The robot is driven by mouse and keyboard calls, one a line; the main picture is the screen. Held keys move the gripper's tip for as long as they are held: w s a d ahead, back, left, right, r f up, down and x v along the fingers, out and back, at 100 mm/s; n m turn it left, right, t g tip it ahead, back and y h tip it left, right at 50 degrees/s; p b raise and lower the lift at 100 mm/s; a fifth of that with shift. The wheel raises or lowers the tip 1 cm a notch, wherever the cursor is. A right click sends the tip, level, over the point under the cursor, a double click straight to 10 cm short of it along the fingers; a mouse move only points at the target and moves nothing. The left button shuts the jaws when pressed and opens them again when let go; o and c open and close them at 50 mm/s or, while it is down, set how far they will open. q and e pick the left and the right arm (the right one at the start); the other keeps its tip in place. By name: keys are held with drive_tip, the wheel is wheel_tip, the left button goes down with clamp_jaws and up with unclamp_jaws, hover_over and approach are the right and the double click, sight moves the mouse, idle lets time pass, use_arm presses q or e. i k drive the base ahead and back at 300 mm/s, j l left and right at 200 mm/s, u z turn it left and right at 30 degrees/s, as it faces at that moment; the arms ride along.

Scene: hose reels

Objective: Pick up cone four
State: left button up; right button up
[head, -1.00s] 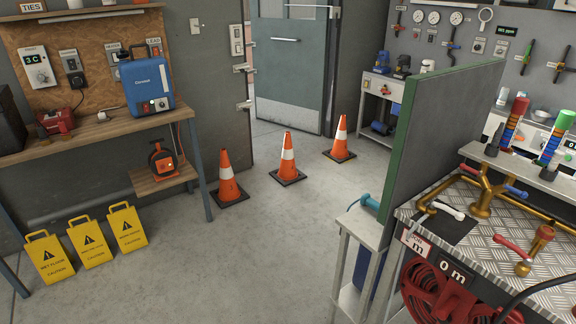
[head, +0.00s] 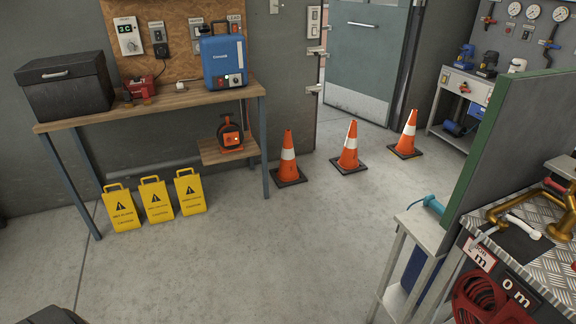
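Three orange cones with white bands and dark square bases stand upright in a row on the floor near the doorway. The left cone (head: 288,158) stands just right of the workbench. The middle cone (head: 349,147) stands in front of the door opening. The right cone (head: 408,134) is the farthest to the right, near a small white cabinet. I cannot read any number on them, so I cannot tell which is cone four. Neither of my grippers shows in the head view.
Three yellow caution signs (head: 156,200) stand on the floor by the wooden workbench (head: 180,105) at left. A grey partition with a green edge (head: 485,145) and a metal-topped bench (head: 540,262) block the right side. The grey floor (head: 270,245) in the middle is clear.

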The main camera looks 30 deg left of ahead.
sight(349, 163)
drive_tip(key=i+j+u, duration=0.2)
drive_tip(key=u, duration=0.15)
drive_tip(key=i+u, duration=0.3)
drive_tip(key=i, duration=0.15)
drive_tip(key=i+j+u, duration=0.25)
drive_tip(key=i+u, duration=0.15)
drive_tip(key=i, duration=0.3)
drive_tip(key=i+u, duration=0.4)
drive_tip(key=i, duration=0.25)
drive_tip(key=i+l+z, duration=0.15)
drive_tip(key=i+z, duration=0.65)
drive_tip(key=i+j+z, duration=0.15)
drive_tip(key=i+z, duration=0.25)
drive_tip(key=i+j+z, duration=0.35)
drive_tip(key=i+l, duration=0.1)
